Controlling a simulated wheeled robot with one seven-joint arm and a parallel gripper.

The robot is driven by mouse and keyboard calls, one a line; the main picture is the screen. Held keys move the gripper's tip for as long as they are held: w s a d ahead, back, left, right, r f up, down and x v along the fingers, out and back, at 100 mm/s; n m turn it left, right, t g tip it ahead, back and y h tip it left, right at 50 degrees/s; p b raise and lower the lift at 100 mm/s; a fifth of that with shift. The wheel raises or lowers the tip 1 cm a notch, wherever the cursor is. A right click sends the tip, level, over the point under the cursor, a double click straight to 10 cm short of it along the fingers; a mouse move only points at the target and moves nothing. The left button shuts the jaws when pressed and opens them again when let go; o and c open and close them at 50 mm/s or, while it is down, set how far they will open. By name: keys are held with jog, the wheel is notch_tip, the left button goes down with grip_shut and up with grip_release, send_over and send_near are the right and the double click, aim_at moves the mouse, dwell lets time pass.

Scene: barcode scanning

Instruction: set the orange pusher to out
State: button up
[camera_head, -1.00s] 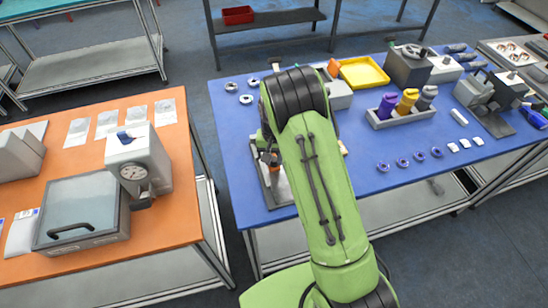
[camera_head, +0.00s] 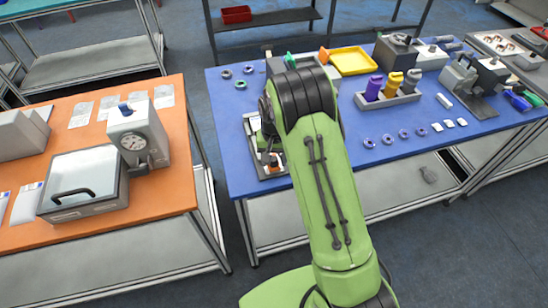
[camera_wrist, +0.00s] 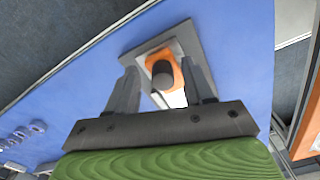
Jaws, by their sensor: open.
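In the wrist view an orange part (camera_wrist: 176,74) with a dark round knob (camera_wrist: 162,74) sits on a grey plate (camera_wrist: 180,38) on the blue table; I take it for the orange pusher. My gripper (camera_wrist: 159,65) is open, with one finger on each side of the knob and orange part; whether the fingers touch them I cannot tell. In the head view a little of the orange part (camera_head: 273,160) shows on its grey plate (camera_head: 252,124), at the left front of the blue table. My arm hides much of this spot, including my fingertips.
The blue table (camera_head: 232,125) also holds a box with green and orange handles (camera_head: 323,55), a yellow tray (camera_head: 352,61), a rack of bottles (camera_head: 388,100) and several rings. An orange table (camera_head: 170,195) with a gauge device (camera_head: 138,138) stands left, across a narrow gap.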

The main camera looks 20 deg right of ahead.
aim_at(274, 160)
notch_tip(274, 160, up, 16)
jog(key=p, duration=0.1)
jog(key=shift+f, duration=0.15)
dwell(0.5)
jog(key=s+r+n+t, duration=0.1)
jog(key=s+r+t, duration=0.1)
jog(key=s+r, duration=0.85)
jog(key=s+n+t, duration=0.2)
jog(key=s+t, duration=0.1)
jog(key=s, duration=1.4)
jog(key=shift+s+f+n+t, duration=0.2)
jog(key=shift+n+t, duration=0.1)
